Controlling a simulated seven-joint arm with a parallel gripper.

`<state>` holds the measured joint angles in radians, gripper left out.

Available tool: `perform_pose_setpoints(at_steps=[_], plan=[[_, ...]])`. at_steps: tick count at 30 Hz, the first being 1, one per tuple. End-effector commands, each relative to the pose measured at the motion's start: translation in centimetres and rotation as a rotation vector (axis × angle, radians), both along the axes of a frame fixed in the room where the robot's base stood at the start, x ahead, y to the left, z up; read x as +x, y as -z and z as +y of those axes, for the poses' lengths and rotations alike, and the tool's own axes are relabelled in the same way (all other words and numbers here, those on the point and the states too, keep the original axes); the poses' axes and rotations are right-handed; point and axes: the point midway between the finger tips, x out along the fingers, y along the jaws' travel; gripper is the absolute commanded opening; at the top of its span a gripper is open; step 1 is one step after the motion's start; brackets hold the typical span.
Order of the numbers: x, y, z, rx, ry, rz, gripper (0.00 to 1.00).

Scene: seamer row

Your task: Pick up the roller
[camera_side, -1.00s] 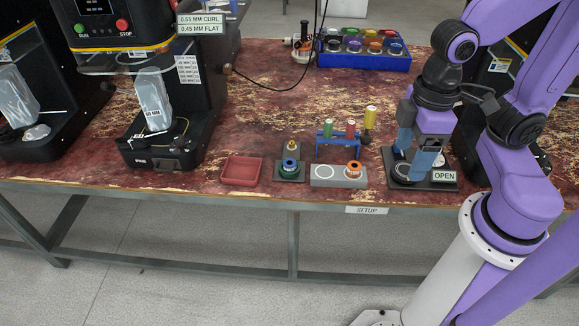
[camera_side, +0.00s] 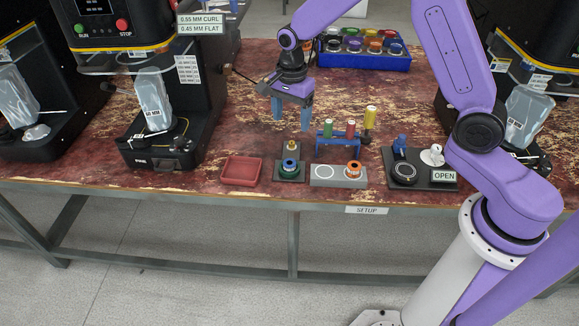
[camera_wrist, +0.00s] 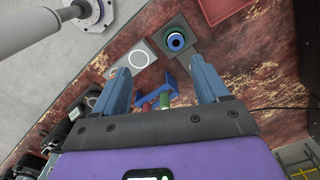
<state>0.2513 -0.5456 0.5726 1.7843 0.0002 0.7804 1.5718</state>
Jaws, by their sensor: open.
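I cannot tell for sure which piece is the roller. An orange ring-shaped piece (camera_side: 353,168) sits on the right end of a grey block (camera_side: 330,180). A blue rack (camera_side: 335,140) holds green and red cylinders, with a yellow-topped cylinder (camera_side: 370,118) standing beside it. My gripper (camera_side: 292,114) is open and empty, pointing down above the table behind the dark block and rack.
A shallow red tray (camera_side: 241,171) lies left of the dark block. A dark fixture plate (camera_side: 420,172) with an OPEN label is at the right. A blue crate (camera_side: 363,60) of coloured round pieces stands at the back. A seamer machine (camera_side: 155,100) stands left.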

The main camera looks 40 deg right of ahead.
Motion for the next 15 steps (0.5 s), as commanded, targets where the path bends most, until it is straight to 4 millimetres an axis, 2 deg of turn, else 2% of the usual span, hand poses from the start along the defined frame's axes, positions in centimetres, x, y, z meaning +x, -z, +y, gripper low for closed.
perform_pose_setpoints(at_steps=[3,6,11,15], plan=[[2.2,1.7,-1.5,-0.002,0.194,0.005,0.74],[3.2,2.6,-2.5,-0.001,0.305,0.005,0.74],[3.8,3.5,-3.1,-0.001,0.38,0.005,0.74],[3.8,5.3,-3.2,-0.002,0.384,0.008,0.74]])
